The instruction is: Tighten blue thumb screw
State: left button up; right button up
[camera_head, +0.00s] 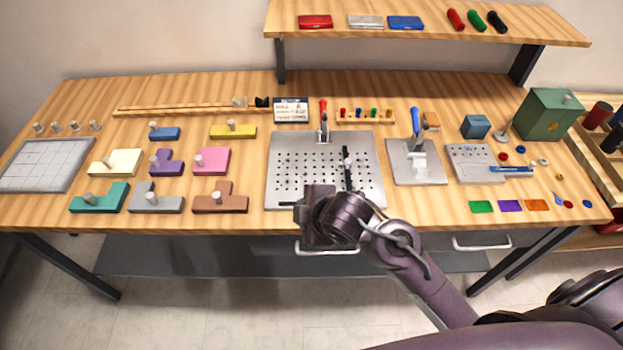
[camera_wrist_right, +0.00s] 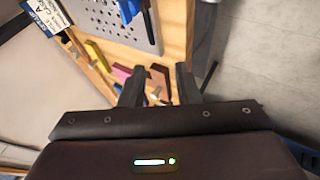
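A small rack (camera_head: 378,122) at the back of the bench holds small coloured knobs. One is a blue knob (camera_head: 358,112), too small to identify surely as the blue thumb screw. A flat blue disc (camera_head: 587,204) lies at the far right. My right gripper (camera_head: 308,215) is at the front edge of the perforated metal plate (camera_head: 285,165). Its fingers (camera_wrist_right: 158,85) are apart in the wrist view, with nothing between them. My left gripper is out of view.
A red-handled clamp (camera_head: 323,122) stands behind the plate, and a blue-handled clamp (camera_head: 415,125) stands to its right. A label card (camera_head: 291,110) is at the back. Coloured blocks such as the brown one (camera_head: 222,203) lie left. Bare wood runs along the bench front.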

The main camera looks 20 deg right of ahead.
jog(key=w+a+r+n+g+y, duration=0.15)
jog(key=w+a+n+y, duration=0.4)
jog(key=n, duration=1.65)
jog(key=w+d+r+n+g+h, duration=0.15)
jog(key=d+n+g+h, duration=0.3)
jog(key=d+n, duration=0.9)
jog(key=shift+y, duration=0.4)
jog(key=p+x, duration=0.2)
jog(key=x, duration=0.4)
jog(key=shift+w+f, duration=0.1)
jog(key=shift+w+a+f, duration=0.1)
jog(key=shift+a+f, duration=0.1)
jog(key=shift+f, duration=0.55)
grip_shut()
